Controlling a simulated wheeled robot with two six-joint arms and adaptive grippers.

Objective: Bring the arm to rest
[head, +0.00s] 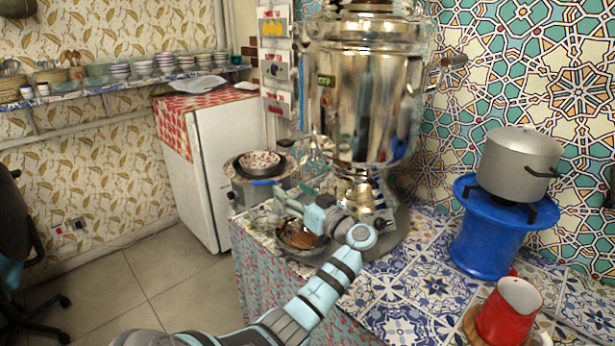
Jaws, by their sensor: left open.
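My left arm comes in from the bottom and reaches over the tiled counter to the base of the samovar. My left gripper (283,205) is open, in front of and to the left of the samovar's lower part. I see nothing held in it, though its fingers are small and partly mixed with the background. The large shiny samovar (365,95) stands upright at the counter's back. I cannot tell whether the gripper touches it. My right gripper is not in view.
A grey lidded pot (518,165) sits on a blue stand (485,240) at the right. A red jug (508,308) stands at the front right. A patterned bowl (259,163) is left of the samovar. The patterned tile counter (420,285) has clear room in its middle.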

